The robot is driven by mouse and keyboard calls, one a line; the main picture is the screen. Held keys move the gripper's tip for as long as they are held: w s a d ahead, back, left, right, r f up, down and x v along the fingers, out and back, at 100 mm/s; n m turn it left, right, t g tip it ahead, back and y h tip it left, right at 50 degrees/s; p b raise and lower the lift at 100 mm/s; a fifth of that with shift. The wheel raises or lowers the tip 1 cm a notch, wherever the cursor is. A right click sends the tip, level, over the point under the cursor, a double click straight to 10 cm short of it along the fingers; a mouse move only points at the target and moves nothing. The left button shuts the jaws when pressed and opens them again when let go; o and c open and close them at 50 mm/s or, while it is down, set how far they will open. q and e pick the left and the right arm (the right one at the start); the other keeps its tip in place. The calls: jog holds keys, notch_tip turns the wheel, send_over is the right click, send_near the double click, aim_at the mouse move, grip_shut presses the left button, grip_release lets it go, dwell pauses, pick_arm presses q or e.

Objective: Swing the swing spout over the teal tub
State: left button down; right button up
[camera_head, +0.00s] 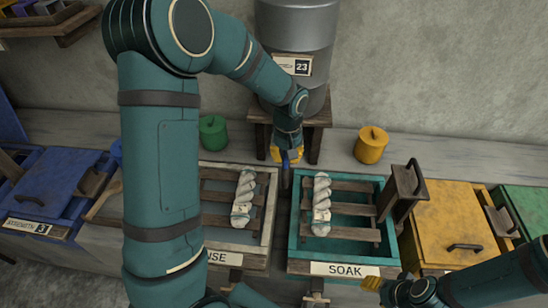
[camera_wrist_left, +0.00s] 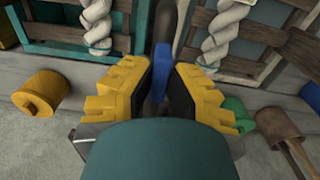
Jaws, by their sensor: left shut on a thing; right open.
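The teal tub (camera_head: 294,225) stands right of centre with a SOAK label; a twisted white skein lies on its wooden slats. My left gripper (camera_head: 287,156) is in front of the grey tank, at the tub's back left. In the left wrist view its yellow fingers (camera_wrist_left: 160,90) are shut around the blue grip (camera_wrist_left: 163,62) of the swing spout. The dark spout (camera_head: 286,179) points forward over the gap between the teal tub and the pale tub, beside the teal rim. My right gripper (camera_head: 385,284) is open and empty at the lower right, near the teal tub's front right corner.
The pale tub (camera_head: 272,205) with another skein stands left of the teal tub. A green pot (camera_head: 213,132) and a yellow pot (camera_head: 371,145) stand behind. A wooden post with a handle (camera_head: 402,190) rises at the teal tub's right edge, beside a yellow lidded tub (camera_head: 450,215).

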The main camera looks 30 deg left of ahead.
pick_arm(q)
jog(key=w+d+n+p, duration=0.3)
jog(key=w+d+n, duration=0.3)
jog(key=w+n, duration=0.4)
jog(key=shift+d+n, duration=0.3)
jog(key=shift+n, duration=0.8)
jog(key=shift+w, duration=0.15)
jog(key=c, duration=1)
grip_release()
jog(key=shift+w, duration=0.1)
jog(key=shift+o, duration=0.2)
jog(key=shift+r, duration=0.1)
notch_tip(320, 180, up, 12)
